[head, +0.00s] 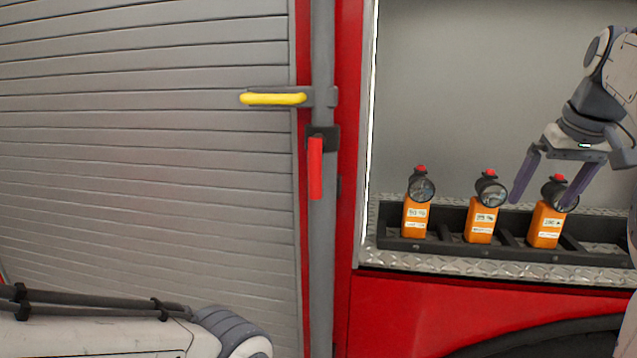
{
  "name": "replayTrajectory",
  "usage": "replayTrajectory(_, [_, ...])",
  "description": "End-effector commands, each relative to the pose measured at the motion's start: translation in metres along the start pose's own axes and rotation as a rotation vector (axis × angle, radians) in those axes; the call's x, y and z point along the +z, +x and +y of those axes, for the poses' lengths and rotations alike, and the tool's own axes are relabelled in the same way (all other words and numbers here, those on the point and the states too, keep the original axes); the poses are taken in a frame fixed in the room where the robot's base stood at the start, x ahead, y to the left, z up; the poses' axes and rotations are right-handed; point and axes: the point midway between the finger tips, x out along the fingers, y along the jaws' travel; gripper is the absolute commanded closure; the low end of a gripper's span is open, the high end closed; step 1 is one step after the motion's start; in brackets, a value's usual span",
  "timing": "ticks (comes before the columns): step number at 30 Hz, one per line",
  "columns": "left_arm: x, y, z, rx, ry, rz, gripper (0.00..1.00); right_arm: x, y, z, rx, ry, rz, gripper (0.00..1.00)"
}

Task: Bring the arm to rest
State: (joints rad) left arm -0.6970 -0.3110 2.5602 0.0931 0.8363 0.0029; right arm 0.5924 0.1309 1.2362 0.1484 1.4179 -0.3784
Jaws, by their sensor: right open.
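My right gripper (541,199) is at the right side of the head view, pointing down with its two fingers spread apart. It is open, above and partly in front of the rightmost orange flashlight (547,222). One finger overlaps the lamp head of that flashlight; whether they touch I cannot tell. My left arm shows at the bottom left, and its gripper is out of view.
Two more orange flashlights, a left one (415,217) and a middle one (481,222), stand upright in a black rack (400,245) in the open compartment. A grey shutter (140,150) fills the left. A yellow handle (274,99) and red handle (315,168) stick out at the post.

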Motion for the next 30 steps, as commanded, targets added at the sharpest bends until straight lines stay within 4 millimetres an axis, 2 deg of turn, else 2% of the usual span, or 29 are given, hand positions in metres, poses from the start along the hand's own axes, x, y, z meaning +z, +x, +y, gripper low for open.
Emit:
replayTrajectory(8, [0.0,0.004,0.0,0.0,0.0,0.0,0.5,0.01,0.026,-0.052,-0.047,-0.066,-0.031,0.0])
replayTrajectory(14, [0.0,0.009,-0.001,0.0,0.0,-0.001,0.5,0.03,0.051,-0.11,-0.094,-0.146,-0.068,0.0])
replayTrajectory(17, [0.001,0.012,-0.001,0.0,0.0,-0.001,0.5,0.051,0.066,-0.147,-0.123,-0.202,-0.095,0.0])
replayTrajectory(20, [0.001,0.016,-0.001,0.0,0.001,-0.001,0.5,0.084,0.085,-0.193,-0.157,-0.278,-0.131,0.0])
replayTrajectory(23, [0.001,0.021,-0.002,0.0,0.001,-0.001,0.5,0.137,0.105,-0.242,-0.192,-0.38,-0.177,0.0])
replayTrajectory(24, [0.001,0.023,-0.002,0.0,0.001,-0.001,0.5,0.162,0.112,-0.259,-0.204,-0.423,-0.196,0.0])
replayTrajectory(26, [0.001,0.026,-0.002,0.0,0.001,-0.001,0.5,0.202,0.122,-0.28,-0.22,-0.49,-0.225,0.0])
replayTrajectory(27, [0.002,0.028,-0.002,0.0,0.001,-0.001,0.5,0.229,0.129,-0.29,-0.229,-0.536,-0.244,0.0])
replayTrajectory(30, [0.002,0.032,-0.002,0.0,0.002,-0.001,0.5,0.294,0.142,-0.304,-0.242,-0.64,-0.284,0.0])
